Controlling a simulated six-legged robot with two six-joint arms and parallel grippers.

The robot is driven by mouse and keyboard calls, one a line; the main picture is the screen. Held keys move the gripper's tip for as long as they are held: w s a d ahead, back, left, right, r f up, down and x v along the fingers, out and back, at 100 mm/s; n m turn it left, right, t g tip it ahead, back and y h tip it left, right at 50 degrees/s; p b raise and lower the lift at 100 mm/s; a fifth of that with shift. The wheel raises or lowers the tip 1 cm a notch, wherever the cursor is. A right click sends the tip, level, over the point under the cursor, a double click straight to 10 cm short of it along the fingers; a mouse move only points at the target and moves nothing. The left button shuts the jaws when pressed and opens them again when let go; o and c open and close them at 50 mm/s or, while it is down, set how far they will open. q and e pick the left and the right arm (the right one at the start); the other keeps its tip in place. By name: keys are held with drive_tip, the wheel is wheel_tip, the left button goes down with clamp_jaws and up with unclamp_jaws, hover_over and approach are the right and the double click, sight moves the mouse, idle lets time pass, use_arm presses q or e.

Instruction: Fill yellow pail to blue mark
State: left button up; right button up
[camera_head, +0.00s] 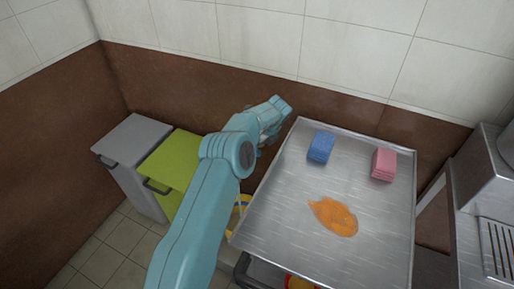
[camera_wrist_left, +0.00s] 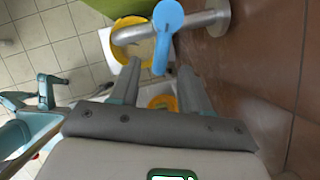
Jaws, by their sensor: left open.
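A yellow pail (camera_wrist_left: 120,37) stands in a pale basin under a metal tap (camera_wrist_left: 200,22) in the left wrist view. Its inside looks pale; I cannot make out a blue mark or the level. In the head view, only a bit of the yellow pail (camera_head: 243,200) shows behind my left arm. The tap has a blue lever (camera_wrist_left: 167,22), whose lower end appears between my fingertips; I cannot tell if they touch it. My left gripper (camera_wrist_left: 160,72) is open and empty; in the head view it (camera_head: 280,108) is near the back wall. My right gripper is not in view.
A metal tray top (camera_head: 280,215) holds a blue stack (camera_head: 321,147), a pink stack (camera_head: 383,164) and an orange spill (camera_head: 333,216). Green (camera_head: 175,160) and grey (camera_head: 133,140) cabinets stand left. The brown wall is close.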

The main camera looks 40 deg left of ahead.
use_arm(q)
drive_tip(key=shift+x, duration=2.45)
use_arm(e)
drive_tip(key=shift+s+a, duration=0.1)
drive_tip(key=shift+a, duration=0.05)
